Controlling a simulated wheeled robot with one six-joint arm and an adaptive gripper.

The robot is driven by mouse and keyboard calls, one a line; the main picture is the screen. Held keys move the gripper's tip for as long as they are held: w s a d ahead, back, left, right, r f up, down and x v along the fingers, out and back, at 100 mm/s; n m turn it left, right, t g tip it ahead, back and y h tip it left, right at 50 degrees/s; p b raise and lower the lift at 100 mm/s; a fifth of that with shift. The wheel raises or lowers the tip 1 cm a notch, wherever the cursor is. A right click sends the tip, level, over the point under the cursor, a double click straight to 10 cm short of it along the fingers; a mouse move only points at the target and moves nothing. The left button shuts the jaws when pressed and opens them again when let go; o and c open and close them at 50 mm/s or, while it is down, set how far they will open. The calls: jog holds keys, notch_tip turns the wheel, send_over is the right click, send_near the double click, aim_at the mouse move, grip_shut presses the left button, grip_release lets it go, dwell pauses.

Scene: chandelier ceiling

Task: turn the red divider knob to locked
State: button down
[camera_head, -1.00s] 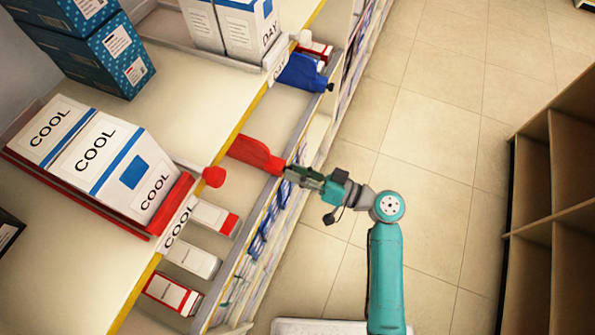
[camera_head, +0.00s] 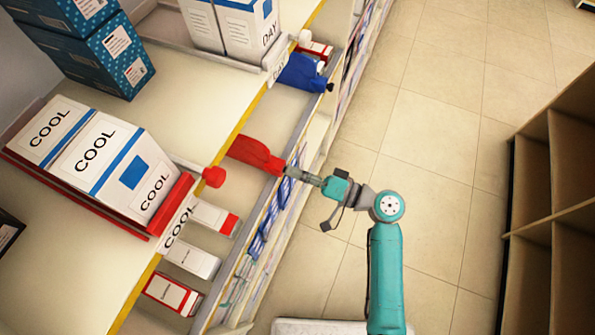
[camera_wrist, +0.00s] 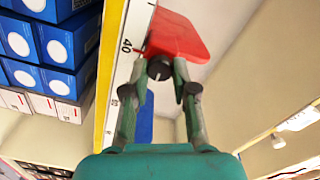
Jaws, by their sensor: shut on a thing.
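The red divider (camera_head: 255,153) stands upright along the shelf and juts out at the shelf's front edge. It also shows at the top of the wrist view (camera_wrist: 178,38). A small dark knob (camera_wrist: 160,69) sits at its front end, between my fingertips. My gripper (camera_head: 290,172) reaches in from the right and is shut on this knob; its fingers also show in the wrist view (camera_wrist: 168,68). The fingers partly hide the knob, and I cannot read any lock mark on it. In the head view the knob is hidden by the gripper.
A blue divider (camera_head: 300,72) with a dark knob stands farther along the shelf. A red tray (camera_head: 176,205) with COOL boxes and a red ball (camera_head: 213,177) lies nearby. Small cartons (camera_head: 192,258) sit below. The floor aisle (camera_head: 430,130) is clear; brown shelving (camera_head: 560,165) stands right.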

dwell(0.3)
jog(key=c, duration=0.9)
grip_release()
jog(key=v, duration=1.2)
